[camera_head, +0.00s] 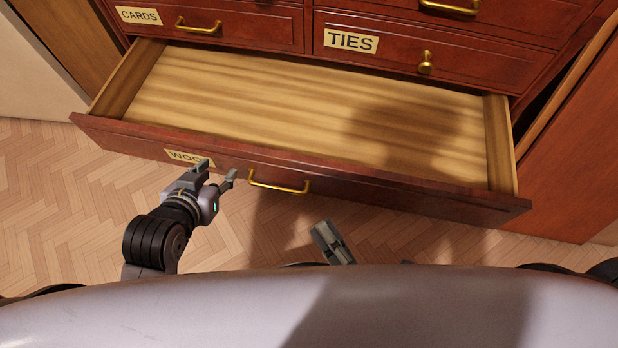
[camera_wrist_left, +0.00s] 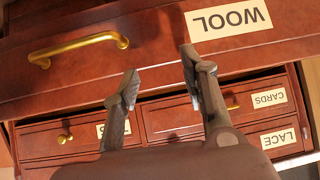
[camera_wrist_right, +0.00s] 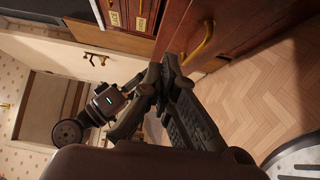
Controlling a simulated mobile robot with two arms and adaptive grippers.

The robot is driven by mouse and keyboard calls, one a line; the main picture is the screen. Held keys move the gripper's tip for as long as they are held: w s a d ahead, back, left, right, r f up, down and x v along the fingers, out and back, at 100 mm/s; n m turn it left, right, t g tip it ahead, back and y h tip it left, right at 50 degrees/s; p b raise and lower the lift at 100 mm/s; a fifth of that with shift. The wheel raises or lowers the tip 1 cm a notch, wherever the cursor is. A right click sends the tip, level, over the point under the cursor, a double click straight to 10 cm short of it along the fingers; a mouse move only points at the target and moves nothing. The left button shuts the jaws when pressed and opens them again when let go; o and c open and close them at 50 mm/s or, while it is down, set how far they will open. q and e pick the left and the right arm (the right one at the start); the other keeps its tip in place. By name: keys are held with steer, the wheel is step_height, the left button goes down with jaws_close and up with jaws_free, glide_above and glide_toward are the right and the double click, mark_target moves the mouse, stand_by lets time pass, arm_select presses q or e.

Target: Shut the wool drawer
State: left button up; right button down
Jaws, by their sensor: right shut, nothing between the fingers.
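The wool drawer (camera_head: 420,197) is pulled well out of the dark red cabinet. Its bare wooden inside is visible and looks empty. Its brass handle (camera_head: 280,184) is in the middle of the front, and its label (camera_head: 180,156) is partly hidden by my left gripper. My left gripper (camera_head: 217,173) is open in front of the drawer front, left of the handle. In the left wrist view its spread fingers (camera_wrist_left: 160,72) point at the front between handle and WOOL label (camera_wrist_left: 228,20), with nothing between them. My right gripper (camera_head: 333,243) is shut and empty, below and in front of the drawer.
Closed drawers labelled CARDS (camera_head: 230,25) and TIES (camera_head: 430,45) sit above the open drawer. A reddish wooden panel (camera_head: 570,160) stands at the right. Herringbone floor (camera_head: 60,200) is clear left of the drawer and in front of it.

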arm_select(q)
steer(key=shift+w+d+r+t, duration=0.25)
steer(key=shift+w+r+t, duration=0.15)
steer(key=shift+w+r, duration=0.1)
steer(key=shift+w+d+r+t, duration=0.2)
steer(key=shift+w+r+t, duration=0.2)
steer(key=shift+w+r, duration=0.1)
arm_select(e)
glide_toward(295, 162)
steer(key=a, duration=0.3)
arm_select(q)
steer(key=shift+w+r, duration=0.1)
arm_select(e)
steer(key=shift+w+d, duration=0.15)
steer(key=shift+w, duration=0.85)
steer(key=shift+w+d, duration=0.15)
steer(key=shift+w, duration=0.9)
